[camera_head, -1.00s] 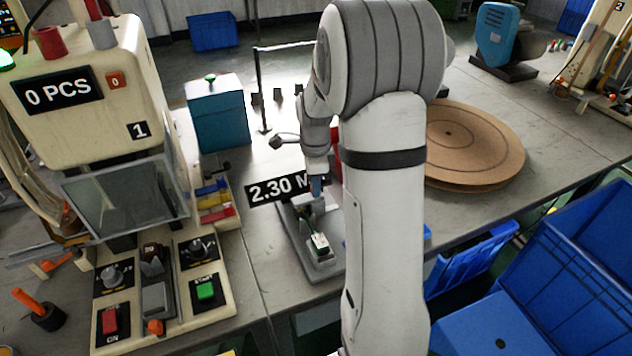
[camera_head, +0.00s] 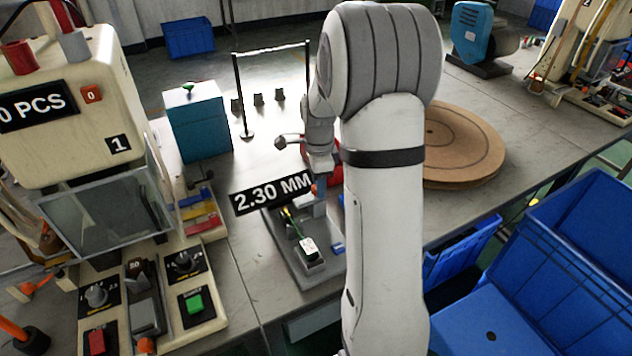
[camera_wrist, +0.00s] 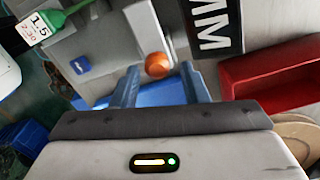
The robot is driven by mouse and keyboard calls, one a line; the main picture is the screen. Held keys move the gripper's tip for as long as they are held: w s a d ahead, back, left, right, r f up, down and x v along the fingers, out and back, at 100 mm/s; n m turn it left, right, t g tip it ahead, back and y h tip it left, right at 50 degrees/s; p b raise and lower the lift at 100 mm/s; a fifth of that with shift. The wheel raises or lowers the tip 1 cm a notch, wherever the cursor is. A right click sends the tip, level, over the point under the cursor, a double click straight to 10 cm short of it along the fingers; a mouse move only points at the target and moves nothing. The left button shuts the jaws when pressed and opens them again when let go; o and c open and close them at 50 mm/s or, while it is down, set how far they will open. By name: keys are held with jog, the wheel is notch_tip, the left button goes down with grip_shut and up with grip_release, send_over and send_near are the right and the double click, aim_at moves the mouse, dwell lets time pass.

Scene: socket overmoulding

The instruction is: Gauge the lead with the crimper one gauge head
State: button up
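The gauge (camera_head: 285,258) is a grey stand on the table, with a black display (camera_head: 273,193) reading 2.30 MM behind it. A green lead (camera_head: 290,216) lies on the stand with a white tag (camera_head: 308,246) at its near end. In the wrist view the tag (camera_wrist: 33,30) reads 1.5 and 2.30. My gripper (camera_wrist: 159,68) has its blue fingers apart. An orange round knob (camera_wrist: 157,65) shows between the fingertips; I cannot tell if they touch it. In the head view my arm partly hides the gauge's right side.
Crimper 1 (camera_head: 75,110), showing 0 PCS, stands left of the gauge. A teal box (camera_head: 197,125) and thin posts stand behind. A round brown board (camera_head: 460,145) lies right of my arm. Blue crates (camera_head: 570,250) stand at the right. A red tray (camera_wrist: 270,80) lies beside the display.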

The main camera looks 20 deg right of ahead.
jog(key=shift+o, duration=0.4)
jog(key=shift+a, duration=0.15)
jog(key=shift+r, duration=0.2)
notch_tip(320, 180, up, 6)
jog(key=shift+r, duration=0.7)
jog(key=shift+s, duration=0.1)
jog(key=s+a+r+n+t, duration=0.1)
jog(key=s+a+n, duration=0.2)
jog(key=s+n, duration=0.3)
jog(key=s+a+r+n+p, duration=0.1)
jog(key=s+a+r+n, duration=0.1)
jog(key=s+a+n, duration=0.2)
jog(key=s+a+r+n+t+p, duration=0.1)
jog(key=s+a+n, duration=0.3)
jog(key=s+n, duration=0.6)
jog(key=shift+s+a+r+t, duration=0.15)
jog(key=shift+s+r+t, duration=0.15)
jog(key=shift+s+r, duration=0.55)
jog(key=shift+s+f, duration=0.2)
jog(key=shift+f, duration=0.05)
